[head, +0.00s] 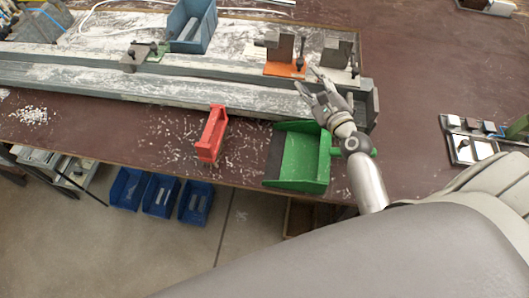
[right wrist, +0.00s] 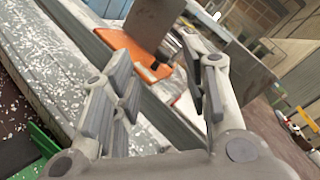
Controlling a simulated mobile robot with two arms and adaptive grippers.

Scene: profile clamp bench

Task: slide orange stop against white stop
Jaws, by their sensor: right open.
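The orange stop (head: 285,68) sits on the long grey profile near its right end, with a grey upright block and a black knob. The white stop (head: 338,52) stands just to its right, with a grey upright plate. A small gap seems to lie between them; the fingers partly hide the spot. My right gripper (head: 308,80) is open and empty in front of the two stops. In the right wrist view, the orange base (right wrist: 138,52) and black knob show between the spread fingers (right wrist: 165,68), with the white base (right wrist: 190,112) nearer. My left gripper is not in view.
Metal chips litter the bench.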

